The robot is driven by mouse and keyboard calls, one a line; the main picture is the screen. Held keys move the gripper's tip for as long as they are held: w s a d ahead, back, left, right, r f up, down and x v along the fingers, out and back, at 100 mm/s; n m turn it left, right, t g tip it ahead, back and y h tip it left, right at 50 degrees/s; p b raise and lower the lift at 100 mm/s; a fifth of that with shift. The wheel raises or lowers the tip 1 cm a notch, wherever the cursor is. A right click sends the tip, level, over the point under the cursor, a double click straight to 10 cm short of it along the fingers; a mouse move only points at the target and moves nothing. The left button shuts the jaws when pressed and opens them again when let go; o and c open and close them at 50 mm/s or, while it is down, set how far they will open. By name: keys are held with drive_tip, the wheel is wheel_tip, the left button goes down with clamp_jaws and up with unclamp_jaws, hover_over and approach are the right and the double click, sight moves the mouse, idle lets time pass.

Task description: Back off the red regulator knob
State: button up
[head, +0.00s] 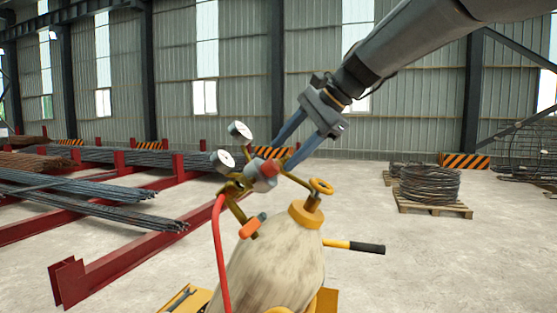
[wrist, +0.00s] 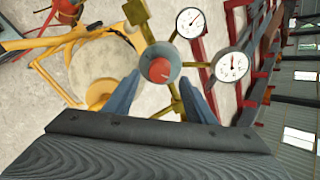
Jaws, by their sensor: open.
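The red regulator knob (head: 270,169) sits on the front of the grey regulator body (head: 256,184) beside the cylinder top. My gripper (head: 283,157) comes down from the upper right, its two blue-grey fingers open and close to the knob. In the wrist view the knob (wrist: 160,70) shows end-on between the fingertips (wrist: 160,80), with a gap on each side. I cannot tell how deep the fingers reach past it. Two white gauges (head: 240,131) (head: 223,160) stand behind the regulator.
The pale gas cylinder (head: 275,265) carries a yellow handwheel (head: 321,186) close right of the fingers. A red hose (head: 219,250) hangs from the regulator. A black handle (head: 367,248) juts right. Rebar racks (head: 130,257) stand left, and coiled wire (head: 430,184) lies right.

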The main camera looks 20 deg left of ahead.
sight(275, 164)
drive_tip(key=shift+p+x, duration=0.3)
drive_tip(key=shift+x, duration=1.8)
drive_tip(key=shift+d, duration=0.1)
drive_tip(key=c, duration=1)
drive_tip(key=shift+c, duration=0.2)
